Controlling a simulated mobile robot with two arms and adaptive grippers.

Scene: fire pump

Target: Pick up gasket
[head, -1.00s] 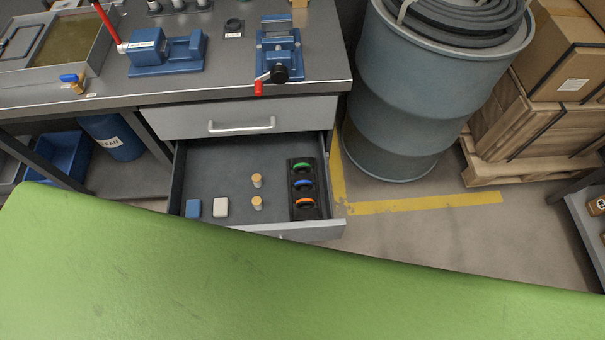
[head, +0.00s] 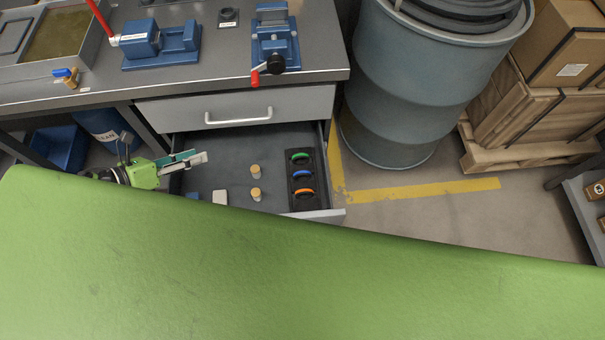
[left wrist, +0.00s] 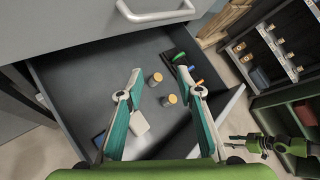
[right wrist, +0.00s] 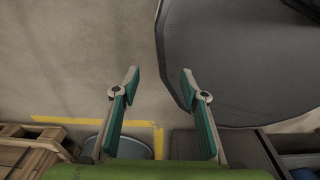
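The open drawer (head: 228,155) holds a black tray (head: 306,207) at its right side with a green ring (head: 300,156), a blue ring (head: 302,174) and an orange ring (head: 303,193) standing in it. These look like the gaskets. The tray shows partly behind a finger in the left wrist view (left wrist: 180,58). My left gripper (head: 198,156) is over the left part of the drawer, left of the rings and apart from them. It is open and empty in the left wrist view (left wrist: 161,76).
Two yellow-capped pieces (head: 256,194), a white block (head: 220,197) and a blue block, mostly hidden, lie in the drawer. The workbench (head: 180,85) with a shut drawer (head: 240,108) is above. A blue drum (head: 400,100) stands to the right. A black ring (head: 229,14) lies on the bench.

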